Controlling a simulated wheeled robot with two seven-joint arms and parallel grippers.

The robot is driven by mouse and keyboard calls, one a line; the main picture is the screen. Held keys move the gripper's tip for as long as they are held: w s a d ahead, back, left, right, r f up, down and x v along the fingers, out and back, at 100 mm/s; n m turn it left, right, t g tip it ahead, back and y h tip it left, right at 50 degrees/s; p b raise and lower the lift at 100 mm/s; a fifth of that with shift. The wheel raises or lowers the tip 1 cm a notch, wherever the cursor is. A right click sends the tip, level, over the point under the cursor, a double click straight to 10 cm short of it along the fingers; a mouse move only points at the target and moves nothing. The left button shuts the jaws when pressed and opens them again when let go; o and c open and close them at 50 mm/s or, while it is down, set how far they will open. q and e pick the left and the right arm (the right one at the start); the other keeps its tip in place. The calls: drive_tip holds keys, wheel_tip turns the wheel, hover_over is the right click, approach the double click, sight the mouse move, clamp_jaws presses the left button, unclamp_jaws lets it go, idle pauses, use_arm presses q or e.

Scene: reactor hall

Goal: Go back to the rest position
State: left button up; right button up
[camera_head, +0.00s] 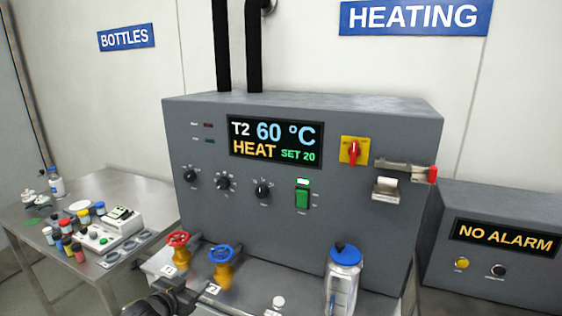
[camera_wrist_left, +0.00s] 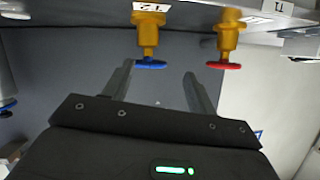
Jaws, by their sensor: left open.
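My left gripper (camera_head: 190,290) is low in the head view, in front of the grey heating unit, near the blue valve wheel (camera_head: 221,254). In the left wrist view, which looks upside down, its two fingers (camera_wrist_left: 158,85) are spread with nothing between them. The blue wheel (camera_wrist_left: 150,64) shows just past the fingertips, and the red wheel (camera_wrist_left: 223,65) is to the right. Whether a finger touches a wheel cannot be told, but they look apart. The red wheel also shows in the head view (camera_head: 178,239). My right gripper is not in view.
The heating unit (camera_head: 330,235) displays T2 60 °C, HEAT, SET 20. A clear bottle with a blue cap (camera_head: 343,275) stands at its front right. A NO ALARM box (camera_head: 500,285) is at right. A steel table (camera_head: 130,185) at left holds small bottles and a white device (camera_head: 112,232).

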use_arm(q)
drive_tip(key=s+f+n+g+y, duration=0.1)
drive_tip(key=s+f+g, duration=0.1)
drive_tip(key=s+f, duration=0.55)
drive_tip(key=s+f+n+g+y, duration=0.15)
drive_tip(key=s+f, duration=0.25)
drive_tip(key=s, duration=0.6)
drive_tip(key=s+f+g, duration=0.2)
drive_tip(key=s+g, duration=0.1)
drive_tip(key=s, duration=0.7)
drive_tip(key=s+f+g, duration=0.2)
drive_tip(key=s+g, duration=0.2)
drive_tip(key=s, duration=0.7)
wheel_tip(320, 180, down, 27)
drive_tip(key=s+b, duration=0.1)
drive_tip(key=s+a+f+g, duration=0.2)
drive_tip(key=s+f, duration=1.4)
drive_tip(key=shift+s+f+y+b, duration=0.3)
drive_tip(key=shift+s+y+b, duration=0.05)
drive_tip(key=shift+b, duration=0.1)
drive_tip(key=shift+c, duration=0.3)
